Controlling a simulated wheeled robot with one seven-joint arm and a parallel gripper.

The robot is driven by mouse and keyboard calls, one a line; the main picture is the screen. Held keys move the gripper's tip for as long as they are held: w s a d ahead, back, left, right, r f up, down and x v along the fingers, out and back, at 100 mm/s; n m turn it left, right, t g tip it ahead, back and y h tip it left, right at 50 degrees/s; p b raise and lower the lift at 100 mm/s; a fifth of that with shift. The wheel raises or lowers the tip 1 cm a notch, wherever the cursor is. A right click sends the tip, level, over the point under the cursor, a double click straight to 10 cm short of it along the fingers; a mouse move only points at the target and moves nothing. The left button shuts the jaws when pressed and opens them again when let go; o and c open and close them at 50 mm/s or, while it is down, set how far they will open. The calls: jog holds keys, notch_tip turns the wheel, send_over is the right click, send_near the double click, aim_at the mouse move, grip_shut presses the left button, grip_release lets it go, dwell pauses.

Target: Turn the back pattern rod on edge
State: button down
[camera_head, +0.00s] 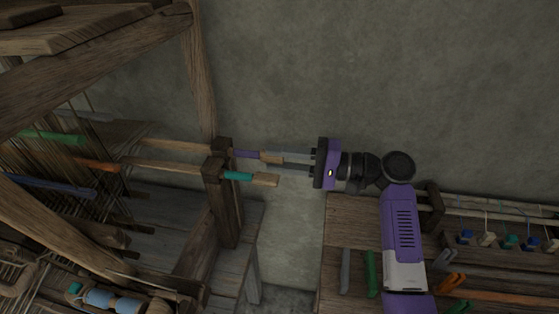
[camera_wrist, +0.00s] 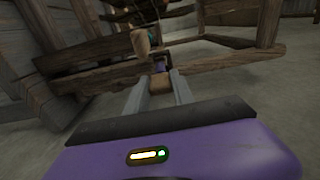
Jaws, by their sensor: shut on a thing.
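The back pattern rod (camera_head: 245,154) sticks out to the right of the loom's dark wooden post, with a purple band and a pale wooden end. My gripper (camera_head: 272,157) reaches in from the right and is shut on that end. In the wrist view the rod's wooden end (camera_wrist: 160,84) sits between the two grey fingers, with the purple band just beyond. I cannot tell whether the rod lies flat or on edge. The front pattern rod (camera_head: 264,180), with a teal band, sticks out just in front, apart from the fingers. It also shows in the wrist view (camera_wrist: 141,42).
The slotted loom post (camera_head: 226,210) stands close left of my gripper. Loom beams and several coloured rods fill the left. A wooden bench (camera_head: 338,230) with tools and a rack of hanging coloured pieces is at lower right. The grey wall (camera_head: 320,70) is behind.

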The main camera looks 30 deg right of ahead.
jog(key=shift+a, duration=0.1)
jog(key=c, duration=1.4)
grip_release()
jog(key=shift+o, duration=0.2)
jog(key=v, duration=0.8)
jog(key=shift+b, duration=0.3)
jog(key=shift+a, duration=0.1)
